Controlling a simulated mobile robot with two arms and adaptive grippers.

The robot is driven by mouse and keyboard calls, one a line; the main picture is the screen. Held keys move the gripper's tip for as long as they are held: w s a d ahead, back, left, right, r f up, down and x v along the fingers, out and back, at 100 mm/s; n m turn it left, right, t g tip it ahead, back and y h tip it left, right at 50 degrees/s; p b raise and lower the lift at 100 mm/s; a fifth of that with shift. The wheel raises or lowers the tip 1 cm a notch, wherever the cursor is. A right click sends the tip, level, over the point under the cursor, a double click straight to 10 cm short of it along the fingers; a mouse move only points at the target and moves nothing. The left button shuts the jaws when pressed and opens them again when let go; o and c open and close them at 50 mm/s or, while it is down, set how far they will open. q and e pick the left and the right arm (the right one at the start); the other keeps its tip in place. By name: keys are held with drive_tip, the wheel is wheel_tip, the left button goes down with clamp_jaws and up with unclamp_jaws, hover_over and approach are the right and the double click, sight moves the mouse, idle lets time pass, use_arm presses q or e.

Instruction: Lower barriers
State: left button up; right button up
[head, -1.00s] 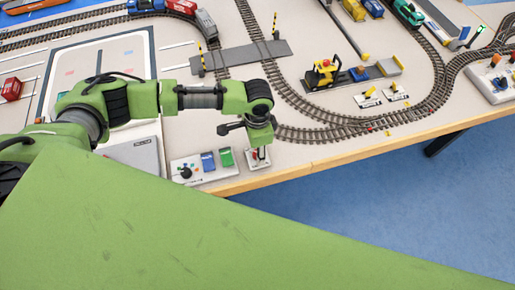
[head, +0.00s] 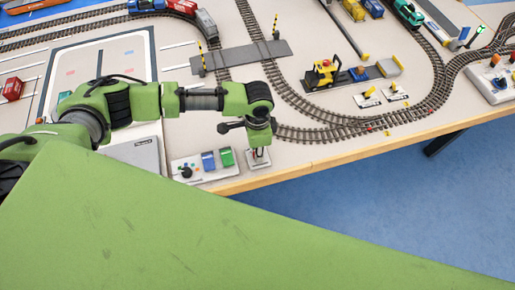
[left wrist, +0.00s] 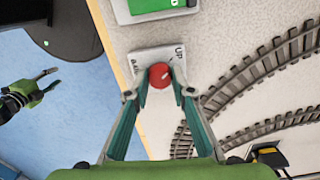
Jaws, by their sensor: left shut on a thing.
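My left gripper (left wrist: 160,92) is shut on the red knob (left wrist: 160,75) of a lever, with one finger on each side. The knob stands over a small white lever plate (left wrist: 146,57) marked "Up"; its other label is partly hidden. In the head view the lever plate (head: 258,158) sits at the table's front edge under my left gripper (head: 259,150). The two striped barriers, one near (head: 202,60) and one far (head: 276,27), stand upright at the grey crossing (head: 240,56). My right gripper (left wrist: 52,80) is open and empty over the blue floor.
A control box (head: 203,166) with blue and green parts stands just left of the lever. Curved track (head: 330,134) runs close on its right.

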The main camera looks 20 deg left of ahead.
use_arm(q)
drive_tip(key=m+p, duration=0.1)
drive_tip(key=m, duration=0.2)
drive_tip(key=shift+r+p, duration=0.15)
drive_tip(key=shift+p, duration=0.15)
drive_tip(key=m+p, duration=0.1)
drive_tip(key=m, duration=0.3)
drive_tip(key=shift+m, duration=0.4)
drive_tip(key=m, duration=0.4)
drive_tip(key=shift+p, duration=0.4)
drive_tip(key=m, duration=0.4)
drive_tip(key=shift+m, duration=0.4)
drive_tip(key=o, duration=1.1)
